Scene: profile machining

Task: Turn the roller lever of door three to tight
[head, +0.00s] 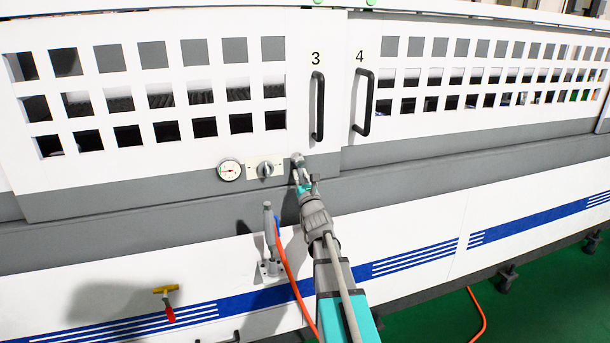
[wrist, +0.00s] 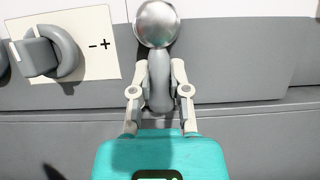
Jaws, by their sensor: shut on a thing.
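The roller lever (wrist: 159,80) is a grey handle hanging down from a round silver metal knob (wrist: 157,24) on the grey lower band of door three. In the head view the silver knob (head: 297,158) shows below the door's right part, with the handle largely hidden by my gripper. My gripper (head: 302,178) reaches it from below. In the wrist view the two fingers of my gripper (wrist: 160,72) are shut on the handle from both sides, just under the knob. The handle points straight down there. Door three (head: 300,100) is shut, with a "3" above its black handle.
Left of the lever are a grey rotary knob (head: 265,170) on a cream plate with minus and plus marks, and a round gauge (head: 229,170). A grey upright nozzle tool (head: 269,235) with an orange hose stands below.

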